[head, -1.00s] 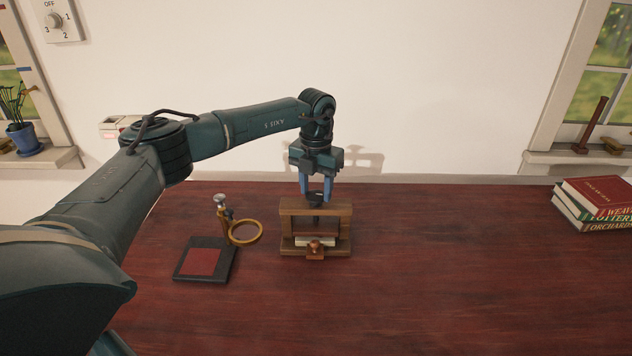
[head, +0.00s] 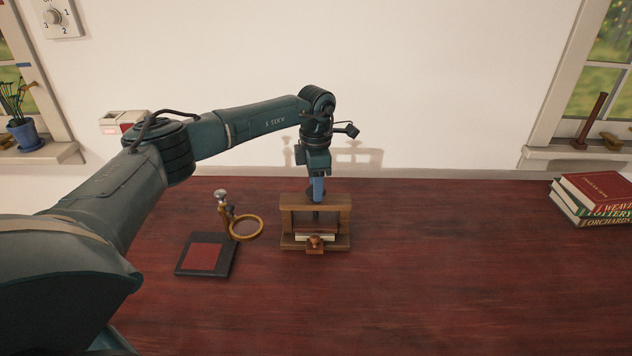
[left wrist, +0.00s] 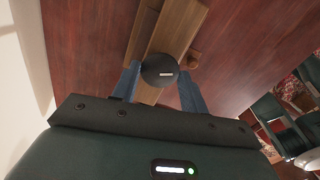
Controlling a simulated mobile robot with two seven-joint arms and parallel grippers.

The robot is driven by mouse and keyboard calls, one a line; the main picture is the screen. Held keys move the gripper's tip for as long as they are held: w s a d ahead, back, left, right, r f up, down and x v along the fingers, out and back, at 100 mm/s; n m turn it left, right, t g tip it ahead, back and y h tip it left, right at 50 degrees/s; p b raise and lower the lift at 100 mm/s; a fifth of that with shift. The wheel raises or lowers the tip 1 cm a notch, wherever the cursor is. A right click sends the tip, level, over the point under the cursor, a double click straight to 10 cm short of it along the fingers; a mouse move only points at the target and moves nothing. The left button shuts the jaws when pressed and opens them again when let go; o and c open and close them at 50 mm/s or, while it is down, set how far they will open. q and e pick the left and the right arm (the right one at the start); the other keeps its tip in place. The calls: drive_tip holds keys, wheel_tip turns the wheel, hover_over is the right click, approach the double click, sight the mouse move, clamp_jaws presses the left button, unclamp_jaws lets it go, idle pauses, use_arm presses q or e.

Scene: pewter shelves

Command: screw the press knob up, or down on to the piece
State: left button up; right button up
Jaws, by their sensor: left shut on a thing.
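The wooden press (head: 342,215) stands on the dark red table, with a top beam, side posts and a base. A dark screw (head: 316,217) comes down through its beam on to a brown plate. A pale piece (head: 302,236) lies flat under the plate; I cannot tell whether they touch. The round black press knob (left wrist: 160,70) shows between the blue fingers in the left wrist view; in the head view the fingers hide it. My left gripper (head: 318,197) points down over the beam, shut on the knob. My right gripper is out of view.
Left of the press is a black stand (head: 184,267) with a red pad, a post and a brass ring (head: 261,229). Books (head: 597,190) are stacked at the far right. The white wall is close behind the press.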

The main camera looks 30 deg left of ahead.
use_arm(q)
drive_tip(key=shift+m, duration=1.6)
drive_tip(key=o, duration=1)
drive_tip(key=shift+r, duration=0.1)
wheel_tip(320, 180, up, 13)
drive_tip(key=shift+b, duration=0.35)
